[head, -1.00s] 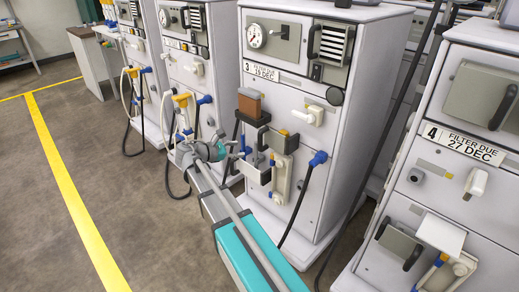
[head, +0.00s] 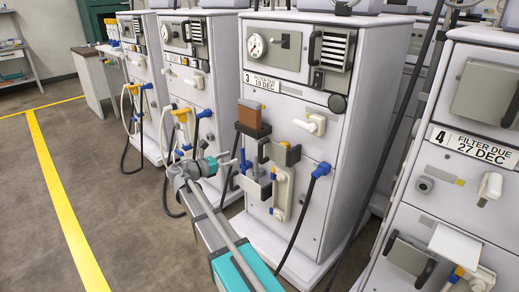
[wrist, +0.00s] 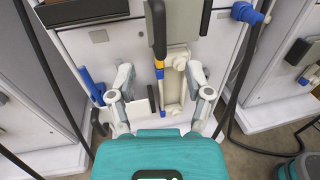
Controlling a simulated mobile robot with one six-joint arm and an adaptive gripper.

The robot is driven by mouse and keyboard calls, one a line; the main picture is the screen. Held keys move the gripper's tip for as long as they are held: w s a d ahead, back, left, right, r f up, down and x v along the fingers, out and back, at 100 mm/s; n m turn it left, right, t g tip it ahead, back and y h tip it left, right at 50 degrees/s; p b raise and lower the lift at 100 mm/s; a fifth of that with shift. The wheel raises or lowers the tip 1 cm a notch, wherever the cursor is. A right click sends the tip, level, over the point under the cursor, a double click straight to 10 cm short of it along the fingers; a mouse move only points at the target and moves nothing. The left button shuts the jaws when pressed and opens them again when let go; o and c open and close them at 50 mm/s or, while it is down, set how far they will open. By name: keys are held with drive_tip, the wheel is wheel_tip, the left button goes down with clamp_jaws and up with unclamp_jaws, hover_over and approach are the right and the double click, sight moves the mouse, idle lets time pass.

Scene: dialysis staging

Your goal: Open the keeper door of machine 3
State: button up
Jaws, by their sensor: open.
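Machine 3 (head: 300,110) stands centre in the head view, its front facing me. My gripper (wrist: 160,75) is open and empty, fingers apart in front of these parts. In the wrist view the dark handle (wrist: 157,28) is above and between the fingertips.
A blue connector (head: 320,170) with a hanging black hose is at the right. Machine 4 (head: 455,190) stands close at right, more machines at left. Open floor (head: 130,220) lies left, with a yellow line (head: 65,190).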

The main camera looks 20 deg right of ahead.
sight(260, 148)
drive_tip(key=d, duration=0.4)
drive_tip(key=w+d, duration=0.1)
drive_tip(key=d, duration=0.4)
drive_tip(key=w+d, duration=0.1)
drive_tip(key=d, duration=0.3)
drive_tip(key=shift+d, duration=0.25)
clamp_jaws()
drive_tip(key=shift+a, duration=0.25)
drive_tip(key=shift+d, duration=0.15)
